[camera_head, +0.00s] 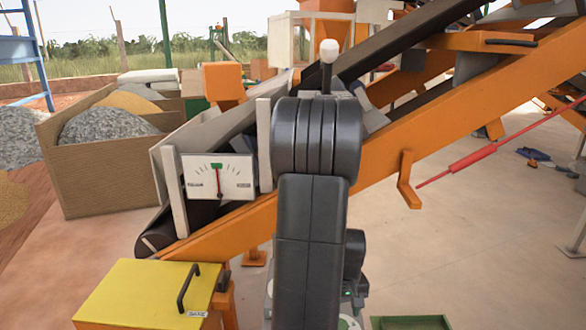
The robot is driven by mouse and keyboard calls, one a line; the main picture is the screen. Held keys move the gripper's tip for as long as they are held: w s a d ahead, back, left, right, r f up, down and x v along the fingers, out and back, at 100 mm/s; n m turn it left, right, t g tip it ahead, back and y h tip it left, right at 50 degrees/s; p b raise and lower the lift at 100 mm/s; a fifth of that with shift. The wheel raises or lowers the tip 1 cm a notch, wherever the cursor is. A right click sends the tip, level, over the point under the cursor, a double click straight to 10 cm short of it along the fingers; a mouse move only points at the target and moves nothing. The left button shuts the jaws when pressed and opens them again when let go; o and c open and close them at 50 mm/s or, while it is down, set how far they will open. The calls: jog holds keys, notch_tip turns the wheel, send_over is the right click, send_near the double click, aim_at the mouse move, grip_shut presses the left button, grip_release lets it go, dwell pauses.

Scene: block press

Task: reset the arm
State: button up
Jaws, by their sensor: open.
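My arm (312,240) stands in the middle of the head view. Its thick dark grey links rise from the bottom edge to a rounded joint (316,138) in front of the conveyor. My gripper does not show; the arm's far end is hidden behind these links or out of the picture. I cannot tell whether it touches or holds anything.
An orange-framed conveyor (460,110) slopes up to the right behind my arm. A gauge (218,177) and a white-knobbed lever (329,52) are beside it. A yellow box (140,292) stands front left. Bins of gravel (105,126) stand behind. Floor at right is mostly clear.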

notch_tip(320, 180, up, 10)
jog(key=f+p, duration=0.1)
jog(key=p, duration=0.1)
notch_tip(320, 180, down, 14)
jog(key=b, duration=0.4)
jog(key=shift+r, duration=0.2)
jog(key=shift+r+m, duration=0.25)
jog(key=shift+m, duration=0.55)
jog(key=m+b, duration=0.1)
jog(key=m, duration=0.5)
notch_tip(320, 180, up, 14)
jog(key=p, duration=0.4)
jog(key=shift+a+f, duration=0.1)
